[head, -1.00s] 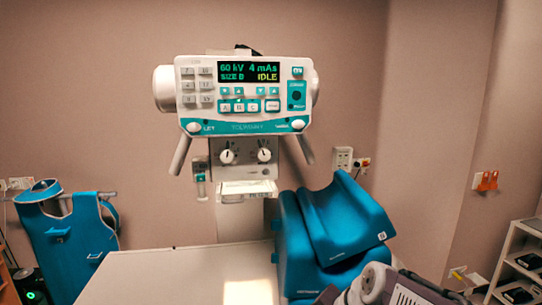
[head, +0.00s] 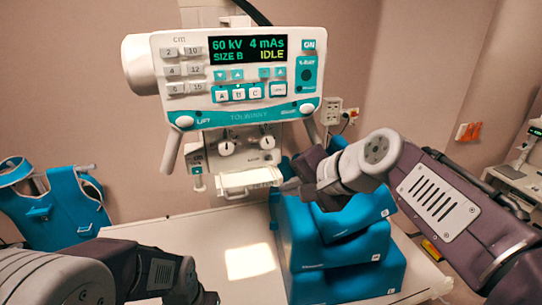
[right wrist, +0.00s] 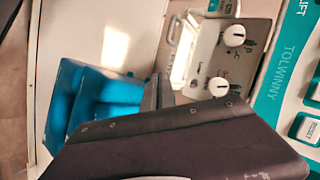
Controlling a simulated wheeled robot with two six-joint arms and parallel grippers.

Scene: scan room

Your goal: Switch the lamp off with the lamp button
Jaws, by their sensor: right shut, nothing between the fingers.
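The white and teal control panel (head: 238,76) hangs at the upper middle of the head view, its display reading 60 kV, 4 mAs, SIZE B, IDLE. Below it is a grey box face (head: 240,148) with two white knobs, also in the right wrist view (right wrist: 258,58). I cannot make out a lamp label on either. A bright light patch (head: 249,261) lies on the table. My right gripper (head: 288,186) is shut and empty, just below and right of the grey box; its fingers also show in the right wrist view (right wrist: 152,93).
Blue foam blocks (head: 325,262) stand on the pale table (head: 190,236), just under my right gripper. Handles (head: 172,150) stick down from the panel. A blue apron (head: 55,220) hangs at the left. The table's middle is clear.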

